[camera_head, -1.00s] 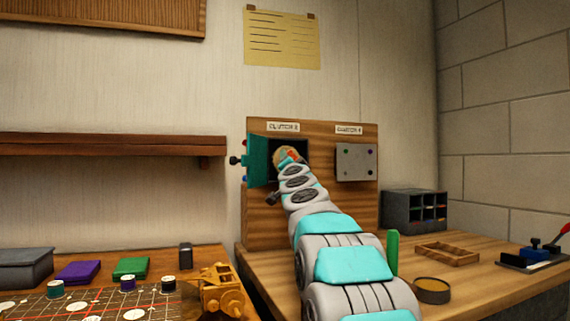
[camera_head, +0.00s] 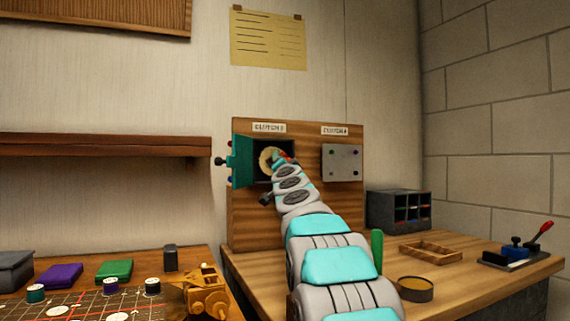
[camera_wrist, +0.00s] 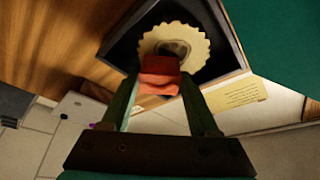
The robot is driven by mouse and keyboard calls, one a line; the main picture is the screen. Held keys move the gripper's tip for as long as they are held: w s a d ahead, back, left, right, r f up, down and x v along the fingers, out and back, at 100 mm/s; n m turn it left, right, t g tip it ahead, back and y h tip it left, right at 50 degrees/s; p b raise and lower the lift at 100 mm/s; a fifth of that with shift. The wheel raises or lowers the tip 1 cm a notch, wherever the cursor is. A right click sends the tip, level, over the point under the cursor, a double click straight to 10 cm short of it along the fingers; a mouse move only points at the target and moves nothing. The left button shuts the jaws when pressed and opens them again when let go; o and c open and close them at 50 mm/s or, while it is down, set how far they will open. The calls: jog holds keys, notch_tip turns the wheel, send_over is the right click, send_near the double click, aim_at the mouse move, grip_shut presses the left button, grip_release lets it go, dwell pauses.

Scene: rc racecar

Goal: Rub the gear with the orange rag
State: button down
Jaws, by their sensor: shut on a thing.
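The gear (camera_wrist: 192,38) is a pale, toothed disc with a darker hub, inside an open dark box in the upright wooden board. It also shows in the head view (camera_head: 266,158), partly behind my gripper. My gripper (camera_wrist: 160,82) is shut on the orange rag (camera_wrist: 158,86), a red-orange folded piece between the green fingers. In the wrist view the rag overlaps the lower part of the gear and hub; whether they touch I cannot tell. In the head view my gripper (camera_head: 279,157) is at the box's opening.
The box's teal door (camera_head: 242,162) stands open at the left. A closed grey panel (camera_head: 342,163) is at the right on the board. The bench holds a wooden tray (camera_head: 431,250), a round tin (camera_head: 415,289) and a grey organizer (camera_head: 398,210).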

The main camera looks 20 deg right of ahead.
jog(key=shift+w+a+f, duration=0.1)
jog(key=shift+a, duration=2.55)
jog(key=b, duration=0.3)
send_near(265, 160)
jog(key=shift+s+d+r, duration=0.3)
jog(key=shift+d+r, duration=0.5)
jog(key=shift+r, duration=0.1)
jog(key=s, duration=0.3)
